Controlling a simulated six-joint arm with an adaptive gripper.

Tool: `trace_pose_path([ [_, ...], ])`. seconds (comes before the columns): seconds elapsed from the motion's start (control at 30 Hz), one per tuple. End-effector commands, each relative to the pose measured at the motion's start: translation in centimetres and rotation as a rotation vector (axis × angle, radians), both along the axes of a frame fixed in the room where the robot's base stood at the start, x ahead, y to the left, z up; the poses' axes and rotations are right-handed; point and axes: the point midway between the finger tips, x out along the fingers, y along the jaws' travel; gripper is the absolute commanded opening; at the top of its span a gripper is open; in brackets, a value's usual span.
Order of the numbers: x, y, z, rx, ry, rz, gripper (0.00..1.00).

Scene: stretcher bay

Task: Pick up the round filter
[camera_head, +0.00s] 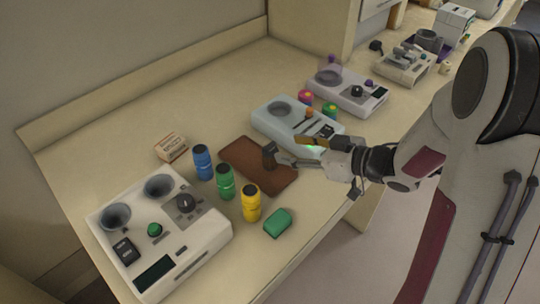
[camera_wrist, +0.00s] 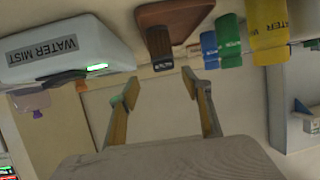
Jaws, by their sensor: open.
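A dark brown, round upright piece (camera_head: 269,157) stands on the brown mat (camera_head: 240,148) in the head view; I take it for the round filter. In the wrist view, which is upside down, it (camera_wrist: 159,42) has a small dark label too small to read surely. My gripper (camera_head: 296,153) is open and empty, just right of this piece in the head view. In the wrist view the fingertips (camera_wrist: 160,83) are spread, with the piece beyond them and roughly in line with the gap. I cannot tell whether a finger touches it.
Blue (camera_head: 203,162), green (camera_head: 225,182) and yellow (camera_head: 251,203) bottles stand left and in front of the mat. A green block (camera_head: 278,223) lies near the table edge. A pale device (camera_head: 272,122) marked WATER MIST in the wrist view stands behind my gripper. A white device (camera_head: 205,250) fills the near left.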

Motion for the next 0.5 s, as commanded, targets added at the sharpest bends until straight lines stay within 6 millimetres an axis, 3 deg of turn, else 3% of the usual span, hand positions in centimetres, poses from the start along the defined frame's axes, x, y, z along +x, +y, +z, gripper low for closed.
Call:
trace_pose_path([
  [0.5,0.8,1.0,-0.5,-0.001,0.0,0.0,0.49],
])
